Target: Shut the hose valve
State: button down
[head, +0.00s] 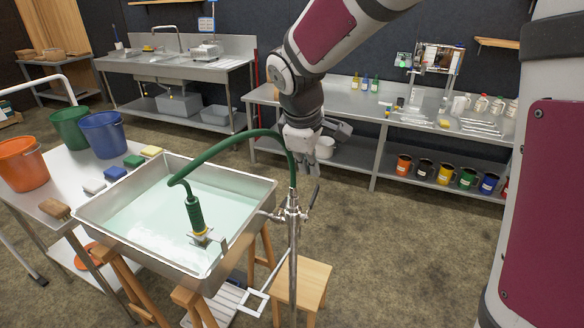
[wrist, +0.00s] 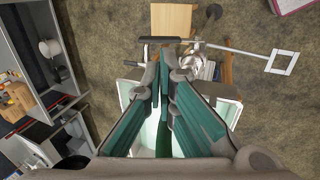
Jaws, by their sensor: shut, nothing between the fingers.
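The hose valve (head: 291,214) is a metal fitting on an upright pipe beside the steel pan. Its small dark lever (head: 313,196) tilts up to the right. In the wrist view, a dark-ended bar that looks like the lever (wrist: 160,40) lies just beyond my fingertips. A green hose (head: 228,146) arcs from the pipe over the pan and ends in a ribbed green grip (head: 194,213). My gripper (head: 313,170) is shut and empty, pointing down just above the valve. Its teal-padded fingers (wrist: 165,78) show close together in the wrist view. I cannot tell whether it touches the lever.
The steel pan (head: 262,192) holds pale liquid on a wooden stand. A wooden stool (head: 311,277) stands behind the pipe. Buckets, including a blue one (head: 103,134), stand on the left table. A steel bench (head: 350,112) with mugs below lies behind. Floor at right is clear.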

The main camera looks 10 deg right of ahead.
aim_at(315, 192)
jog(key=x, duration=0.9)
jog(key=shift+f+p, duration=0.2)
jog(key=shift+p, duration=0.15)
jog(key=shift+d, duration=0.1)
jog(key=shift+w+d+f+g+y, duration=0.45)
jog(key=shift+g+y, duration=0.15)
jog(key=shift+g, duration=0.2)
jog(key=shift+w+f+g+y, duration=0.25)
jog(key=shift+g+y, duration=0.05)
jog(key=shift+w+f+b, duration=0.15)
jog(key=shift+f+b, duration=0.15)
jog(key=shift+b, duration=0.05)
jog(key=shift+r, duration=0.15)
